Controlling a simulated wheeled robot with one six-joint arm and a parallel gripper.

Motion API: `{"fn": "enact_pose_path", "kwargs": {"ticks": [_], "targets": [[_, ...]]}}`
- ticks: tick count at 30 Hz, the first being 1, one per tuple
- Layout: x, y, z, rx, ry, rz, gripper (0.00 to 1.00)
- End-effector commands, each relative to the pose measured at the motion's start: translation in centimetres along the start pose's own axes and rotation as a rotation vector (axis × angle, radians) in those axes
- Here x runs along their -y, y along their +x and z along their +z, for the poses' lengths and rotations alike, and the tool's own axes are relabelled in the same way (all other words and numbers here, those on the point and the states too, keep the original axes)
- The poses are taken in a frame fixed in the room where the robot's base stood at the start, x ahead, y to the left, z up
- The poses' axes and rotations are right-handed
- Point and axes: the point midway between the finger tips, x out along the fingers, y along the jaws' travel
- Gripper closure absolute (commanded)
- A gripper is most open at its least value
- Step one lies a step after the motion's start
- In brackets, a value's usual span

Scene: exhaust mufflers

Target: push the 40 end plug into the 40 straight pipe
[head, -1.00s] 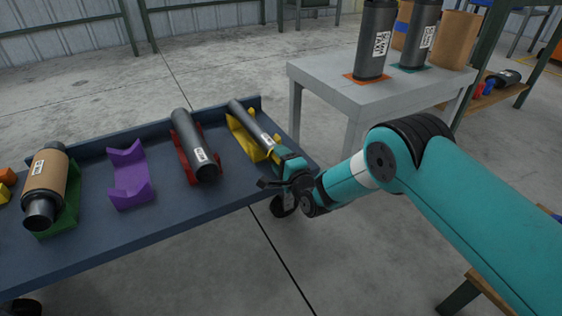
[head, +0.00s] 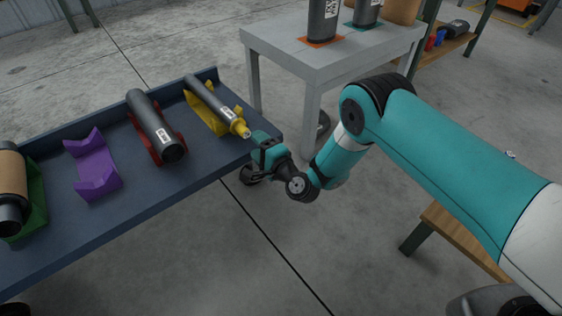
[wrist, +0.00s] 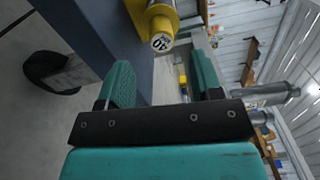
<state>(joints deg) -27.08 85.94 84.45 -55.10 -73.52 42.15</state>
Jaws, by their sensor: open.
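The 40 straight pipe (head: 208,98) is a thin dark tube with a white label, lying in a yellow cradle (head: 199,116) at the right end of the blue bench. The 40 end plug (head: 240,128) is yellow with a pale stub, in line with the pipe at its near end. How deep it sits cannot be told. In the wrist view the plug's round face, marked 40 (wrist: 161,42), lies beyond the fingertips. My gripper (head: 257,143) is open just off the plug; its two teal fingers (wrist: 163,75) are apart with nothing between them.
The blue bench (head: 150,205) also carries a dark pipe (head: 153,122) in a red cradle, an empty purple cradle (head: 92,165) and a brown-wrapped muffler (head: 10,180). A grey table (head: 290,45) with upright cylinders stands behind my arm.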

Motion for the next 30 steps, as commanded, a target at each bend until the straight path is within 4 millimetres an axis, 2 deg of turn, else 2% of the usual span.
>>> {"fn": "enact_pose_path", "kwargs": {"ticks": [11,13,30], "targets": [[0.5,-4.1,-0.2,-0.007,0.004,0.002,0.40],[1.0,-4.1,-0.1,-0.005,0.000,-0.002,0.40],[0.9,-6.5,-0.1,-0.005,0.000,-0.002,0.40]]}}
